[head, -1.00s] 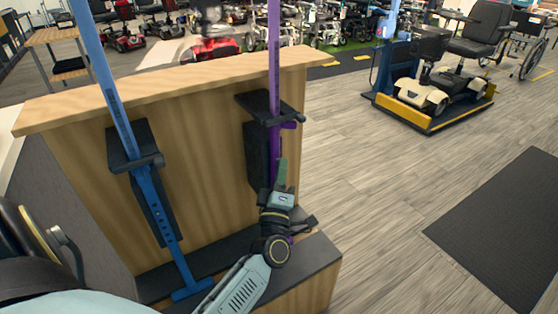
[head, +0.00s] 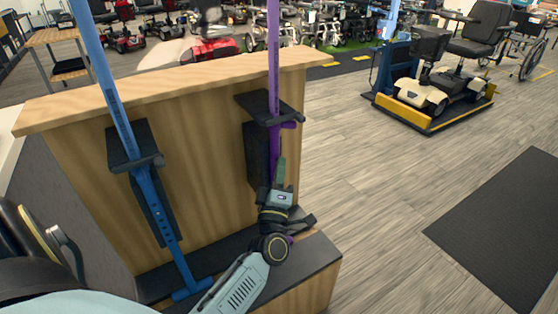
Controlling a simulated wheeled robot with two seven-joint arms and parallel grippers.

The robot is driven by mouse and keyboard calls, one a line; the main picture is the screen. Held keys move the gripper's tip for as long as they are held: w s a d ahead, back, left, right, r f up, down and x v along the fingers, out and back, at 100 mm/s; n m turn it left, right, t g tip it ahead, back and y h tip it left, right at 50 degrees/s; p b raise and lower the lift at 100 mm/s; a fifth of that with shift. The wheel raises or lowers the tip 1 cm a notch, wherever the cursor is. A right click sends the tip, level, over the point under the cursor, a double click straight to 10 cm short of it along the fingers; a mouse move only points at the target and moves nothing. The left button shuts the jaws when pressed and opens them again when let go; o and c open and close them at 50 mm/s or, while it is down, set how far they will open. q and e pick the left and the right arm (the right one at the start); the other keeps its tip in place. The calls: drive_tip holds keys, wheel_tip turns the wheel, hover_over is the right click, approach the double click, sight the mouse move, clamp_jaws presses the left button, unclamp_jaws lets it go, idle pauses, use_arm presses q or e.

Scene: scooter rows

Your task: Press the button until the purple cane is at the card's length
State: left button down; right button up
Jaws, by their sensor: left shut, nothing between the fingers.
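The purple cane (head: 274,75) stands upright in a dark holder (head: 268,108) on the right part of the wooden stand. Its top runs out of the picture and its lower part is hidden behind my left arm. My left gripper (head: 281,172) is shut and empty, pointing up along the cane just below the holder. I cannot tell whether it touches the cane. A blue cane (head: 115,100) stands in a second holder (head: 133,147) on the left, its foot on the dark step. No card is discernible, and the button cannot be made out. My right gripper is not in view.
The wooden stand (head: 190,90) has a dark step (head: 215,262) at its base. A scooter (head: 440,85) stands on a yellow-edged platform at the right. A dark mat (head: 505,230) lies on open floor. Rows of scooters fill the back.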

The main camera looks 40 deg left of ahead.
use_arm(q)
drive_tip(key=shift+s+a+r, duration=0.1)
drive_tip(key=shift+r, duration=0.1)
drive_tip(key=shift+s+d+f+p, duration=0.1)
drive_tip(key=shift+s+d+p, duration=0.25)
drive_tip(key=shift+d, duration=0.4)
drive_tip(key=shift+d, duration=0.15)
drive_tip(key=shift+s+d+p, duration=0.15)
drive_tip(key=shift+s+d, duration=0.15)
drive_tip(key=shift+d, duration=0.45)
drive_tip(key=shift+s+d+p, duration=0.15)
drive_tip(key=shift+s+d, duration=0.15)
drive_tip(key=shift+d, duration=0.45)
drive_tip(key=shift+s+d+p, duration=0.15)
drive_tip(key=shift+s+d, duration=0.15)
drive_tip(key=shift+d, duration=0.45)
